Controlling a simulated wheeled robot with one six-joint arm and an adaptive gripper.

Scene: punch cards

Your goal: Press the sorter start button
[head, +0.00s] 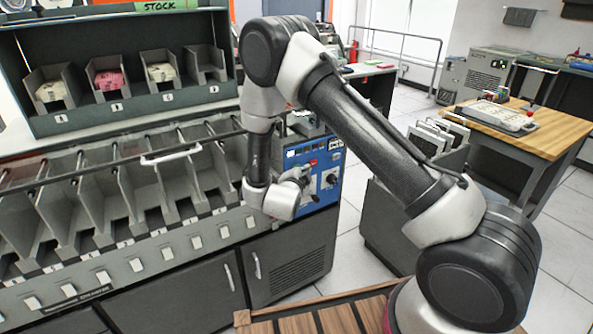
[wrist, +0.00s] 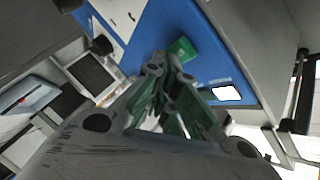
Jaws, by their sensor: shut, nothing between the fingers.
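The sorter's blue control panel (head: 322,196) is at the right end of the long grey machine, and it fills the upper middle of the wrist view (wrist: 215,55). A green square button (wrist: 183,48) shows on the panel in the wrist view, just beyond my fingertips. My gripper (head: 303,174) is in front of the panel, and in the wrist view (wrist: 165,70) its fingers are shut and empty. The fingertips overlap the button's lower edge in that view; I cannot tell whether they touch it. In the head view my wrist and gripper hide part of the panel.
A black knob (head: 331,179) and a white lit rectangle (wrist: 227,93) are also on the panel. The sorter's row of open pockets (head: 110,205) runs left. A grey bin with cards (head: 437,140) stands right of the panel. Tiled floor is clear between them.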

